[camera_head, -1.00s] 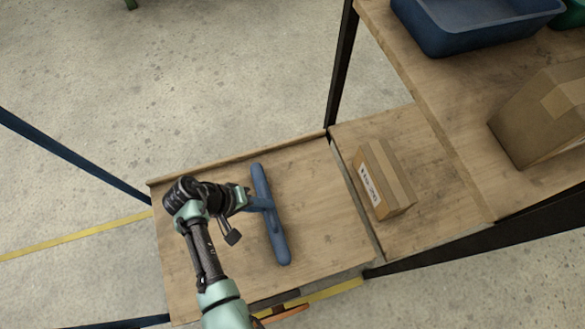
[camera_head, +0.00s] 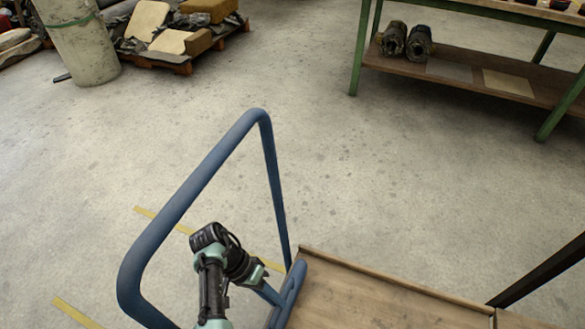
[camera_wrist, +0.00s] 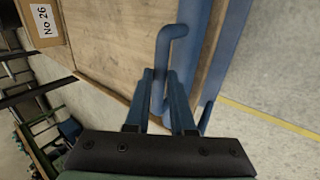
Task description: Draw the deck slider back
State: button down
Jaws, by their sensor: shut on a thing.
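The deck slider (camera_head: 288,297) is a long blue bar lying across the wooden deck (camera_head: 365,297). It is at the deck's left end, beside the upright blue push frame. In the wrist view the slider's bar (camera_wrist: 192,45) runs along the deck edge, with a bent blue handle (camera_wrist: 168,45) on it. My gripper (camera_head: 264,285) is left of the bar in the head view. In the wrist view my gripper (camera_wrist: 162,98) is shut on the bent handle, one blue finger on each side. The slider's near end is cut off in the head view.
The blue push frame (camera_head: 195,180) rises around my arm. A dark post (camera_head: 540,270) stands at the right. A carton (camera_wrist: 45,22) sits farther along the deck in the wrist view. A green-legged bench (camera_head: 480,75) and a loaded pallet (camera_head: 180,45) are farther off; open floor lies between.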

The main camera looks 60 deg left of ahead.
jog(key=shift+s+a, duration=0.5)
jog(key=shift+a, duration=0.25)
jog(key=shift+a, duration=0.1)
jog(key=c, duration=0.8)
grip_release()
jog(key=shift+o, duration=0.2)
notch_tip(320, 180, up, 10)
jog(key=p, duration=0.4)
